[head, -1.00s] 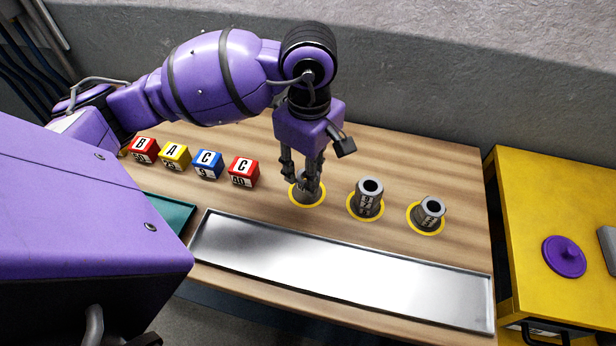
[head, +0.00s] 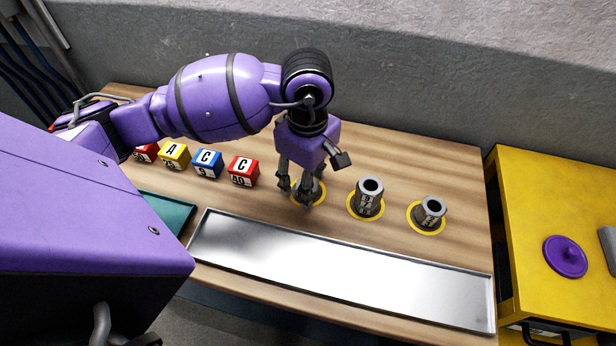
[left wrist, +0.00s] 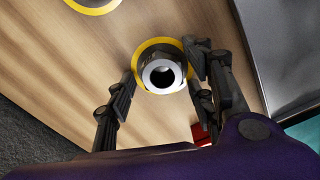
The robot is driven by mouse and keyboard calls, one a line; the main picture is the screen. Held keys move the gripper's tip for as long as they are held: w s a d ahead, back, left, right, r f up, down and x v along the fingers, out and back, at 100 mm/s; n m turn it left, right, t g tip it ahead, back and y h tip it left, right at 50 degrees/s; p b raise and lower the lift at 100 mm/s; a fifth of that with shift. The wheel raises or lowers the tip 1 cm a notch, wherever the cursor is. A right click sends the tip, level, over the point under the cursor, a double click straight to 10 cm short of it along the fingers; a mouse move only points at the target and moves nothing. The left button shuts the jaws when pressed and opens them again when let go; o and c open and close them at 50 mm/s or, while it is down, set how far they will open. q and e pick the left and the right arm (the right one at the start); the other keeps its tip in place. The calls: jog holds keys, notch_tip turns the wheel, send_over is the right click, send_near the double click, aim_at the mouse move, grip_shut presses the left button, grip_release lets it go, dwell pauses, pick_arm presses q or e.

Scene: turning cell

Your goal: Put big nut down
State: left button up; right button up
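The nut I take as the big nut (left wrist: 150,79) is a grey metal piece with a bright round rim and dark hole. In the left wrist view it stands on the table inside a yellow ring (left wrist: 143,50). My left gripper (head: 302,190) points down at the leftmost yellow ring, its fingers mostly hiding the nut in the head view. In the left wrist view the fingers (left wrist: 160,85) are spread on both sides of the nut, seemingly apart from it. My right gripper is not in view.
Two more grey hollow pieces stand on yellow rings to the right, a taller one (head: 368,198) and a shorter one (head: 431,212). A long metal tray (head: 340,270) lies in front. Lettered blocks (head: 207,163) stand left, beside a teal tray (head: 168,212). A yellow cabinet (head: 520,215) stands right.

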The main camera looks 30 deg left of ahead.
pick_arm(q)
notch_tip(320, 180, up, 12)
jog(key=shift+r, duration=0.2)
dwell(0.4)
